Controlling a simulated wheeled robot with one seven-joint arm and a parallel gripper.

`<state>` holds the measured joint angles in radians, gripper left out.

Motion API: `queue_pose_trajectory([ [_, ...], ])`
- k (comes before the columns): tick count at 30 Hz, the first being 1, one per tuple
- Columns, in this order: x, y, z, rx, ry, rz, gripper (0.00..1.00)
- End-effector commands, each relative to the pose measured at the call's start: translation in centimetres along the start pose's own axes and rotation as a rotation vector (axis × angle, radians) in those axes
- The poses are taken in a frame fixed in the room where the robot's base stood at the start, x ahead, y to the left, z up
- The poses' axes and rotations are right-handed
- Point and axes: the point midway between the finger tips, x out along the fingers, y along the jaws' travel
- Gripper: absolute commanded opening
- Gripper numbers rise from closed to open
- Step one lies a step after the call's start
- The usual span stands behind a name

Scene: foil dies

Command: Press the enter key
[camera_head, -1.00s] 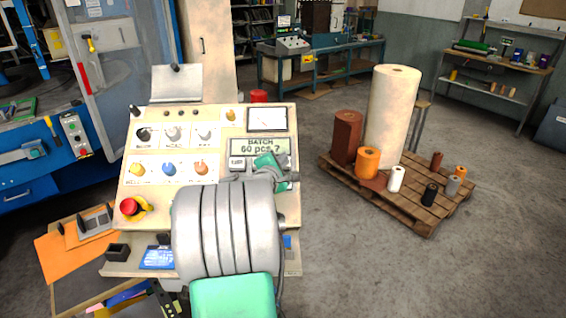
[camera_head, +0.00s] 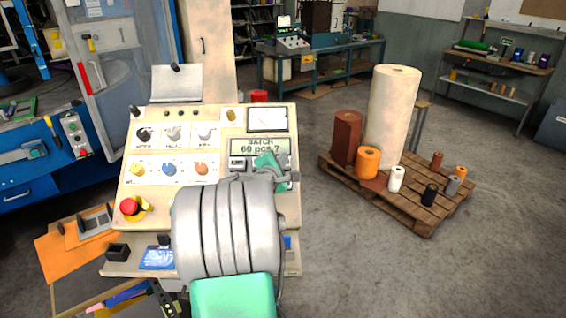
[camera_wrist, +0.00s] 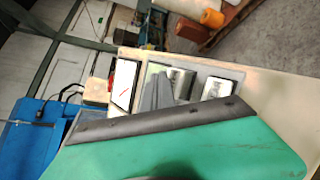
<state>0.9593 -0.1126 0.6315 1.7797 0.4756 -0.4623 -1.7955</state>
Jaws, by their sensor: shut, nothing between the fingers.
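The control panel (camera_head: 185,195) has a small screen (camera_head: 259,146) reading "BATCH 60 pcs ?". A light key (camera_head: 237,163) in a dark frame sits below the screen's left side; its label is too small to read. My gripper (camera_head: 268,161), green and grey, is over the panel just below the screen and hides part of the key area. In the wrist view, my grey fingers (camera_wrist: 160,91) are shut and empty, in front of the greenish screen (camera_wrist: 152,71). A silvery key (camera_wrist: 217,88) lies to their right. Contact with a key cannot be told.
A meter (camera_head: 267,119) is above the screen. Several knobs (camera_head: 170,169) and a red emergency button (camera_head: 129,206) are at the panel's left. A pallet (camera_head: 425,222) with rolls stands to the right. Floor between is clear.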

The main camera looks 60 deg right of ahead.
Motion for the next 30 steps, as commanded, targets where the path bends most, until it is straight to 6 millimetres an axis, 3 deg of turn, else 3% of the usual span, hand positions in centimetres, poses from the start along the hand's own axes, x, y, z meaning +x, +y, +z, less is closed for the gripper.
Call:
queue_pose_trajectory([
  [30, 0.87, -0.67, -0.66, 0.0, 0.0, 0.0, 0.0],
])
